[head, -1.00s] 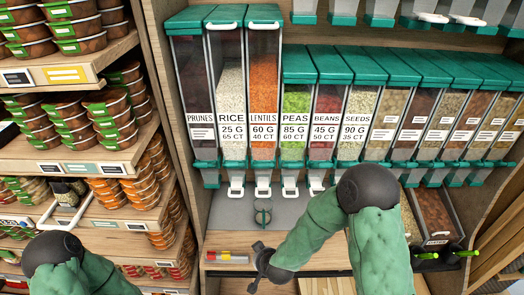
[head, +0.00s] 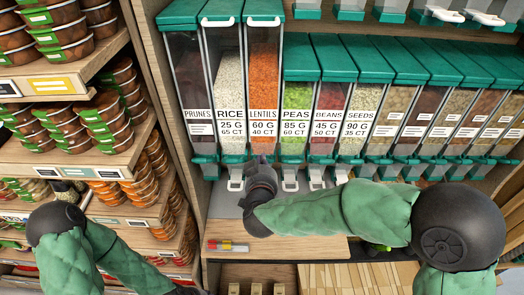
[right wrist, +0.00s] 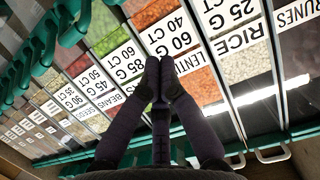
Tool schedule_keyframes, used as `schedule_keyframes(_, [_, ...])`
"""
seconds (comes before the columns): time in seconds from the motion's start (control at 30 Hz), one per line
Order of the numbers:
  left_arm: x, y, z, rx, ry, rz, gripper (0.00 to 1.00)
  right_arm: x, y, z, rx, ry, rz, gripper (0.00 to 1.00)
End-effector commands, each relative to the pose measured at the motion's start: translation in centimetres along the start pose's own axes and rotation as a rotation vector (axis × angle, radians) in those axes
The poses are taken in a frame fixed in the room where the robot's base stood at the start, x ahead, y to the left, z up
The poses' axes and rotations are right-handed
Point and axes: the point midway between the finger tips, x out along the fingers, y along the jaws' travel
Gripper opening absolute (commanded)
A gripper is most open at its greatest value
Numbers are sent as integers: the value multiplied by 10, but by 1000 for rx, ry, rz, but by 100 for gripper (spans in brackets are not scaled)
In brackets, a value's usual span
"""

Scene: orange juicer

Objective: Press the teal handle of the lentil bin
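The lentil bin (head: 263,80) is a tall clear dispenser of orange lentils with a teal lid, between the rice and peas bins. In the head view, my right gripper (head: 262,165) is at its lower front and hides its teal handle and spout. In the right wrist view, the fingers (right wrist: 158,68) are shut with their tips together and nothing seen between them. They point at the lentil bin (right wrist: 201,86) beside its label. I cannot tell whether they touch it. My left arm is at the lower left; its gripper is out of view.
The rice bin (head: 230,85) and peas bin (head: 297,105) stand close on either side. White spout levers, such as the rice one (head: 236,181), hang below. Shelves of packed tubs (head: 113,125) stand at the left. A small coloured item (head: 227,245) lies on the wooden ledge.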

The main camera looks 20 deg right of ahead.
Motion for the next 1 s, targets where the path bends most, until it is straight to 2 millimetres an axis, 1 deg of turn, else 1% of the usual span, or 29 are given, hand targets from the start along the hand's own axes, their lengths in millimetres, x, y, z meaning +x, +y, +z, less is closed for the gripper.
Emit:
schedule_keyframes(0.37, [0,0,0,0,0,0,45,-1,1,-2,1,4,4,0])
schedule_keyframes(0.47, [0,0,0,0,0,0,45,2,1,-2,1,3,4,0])
schedule_keyframes(0.53, [1,0,0,0,0,0,45,8,0,-2,1,4,4,0])
schedule_keyframes(0.67, [4,-2,0,0,0,0,45,27,1,-1,2,3,6,0])
schedule_keyframes(1.0, [11,-4,0,0,0,0,45,90,1,-1,2,2,6,0])
